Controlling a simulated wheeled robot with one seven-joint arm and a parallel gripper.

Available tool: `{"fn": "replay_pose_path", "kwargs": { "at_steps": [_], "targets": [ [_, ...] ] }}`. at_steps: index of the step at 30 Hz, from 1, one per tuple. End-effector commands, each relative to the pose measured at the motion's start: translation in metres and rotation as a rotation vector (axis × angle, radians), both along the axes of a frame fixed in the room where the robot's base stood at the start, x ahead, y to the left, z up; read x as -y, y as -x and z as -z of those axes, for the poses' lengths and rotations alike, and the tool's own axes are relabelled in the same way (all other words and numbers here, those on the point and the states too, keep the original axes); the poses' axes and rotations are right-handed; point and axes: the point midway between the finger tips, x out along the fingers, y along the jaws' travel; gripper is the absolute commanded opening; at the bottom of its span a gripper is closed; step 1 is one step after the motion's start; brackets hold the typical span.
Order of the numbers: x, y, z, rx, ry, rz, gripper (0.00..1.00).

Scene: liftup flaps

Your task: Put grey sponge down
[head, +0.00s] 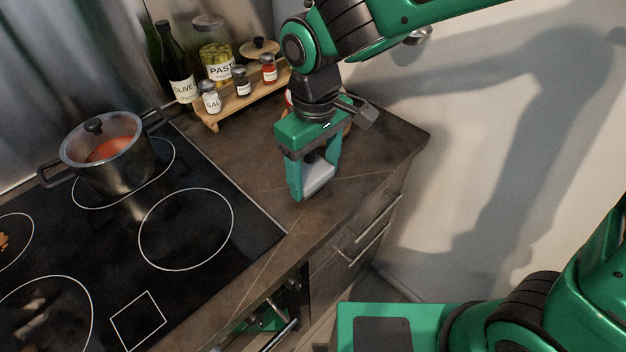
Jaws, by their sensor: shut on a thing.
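The grey sponge (318,176) is a pale grey block between the two green fingers of my gripper (314,183). My gripper is shut on it and points down over the right part of the brown countertop (262,178). The sponge is low, close to the counter surface. I cannot tell whether its underside touches the counter. Part of the sponge is hidden by the fingers.
A black cooktop (185,228) with a lidded pot (108,160) lies to the left. Behind stands a wooden rack (243,103) with spice jars, beside an olive oil bottle (176,75) and pasta jar (216,60). Drawers with handles (372,240) are below the counter's front edge.

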Motion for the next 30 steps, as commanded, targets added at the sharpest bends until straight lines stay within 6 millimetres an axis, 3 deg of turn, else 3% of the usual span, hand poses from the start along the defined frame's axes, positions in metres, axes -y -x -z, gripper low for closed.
{"fn": "replay_pose_path", "kwargs": {
  "at_steps": [6,30],
  "targets": [
    [0.002,0.002,0.031,-0.005,0.005,-0.001,0.41],
    [0.001,0.003,0.048,-0.009,0.008,-0.004,0.41]
  ]
}}
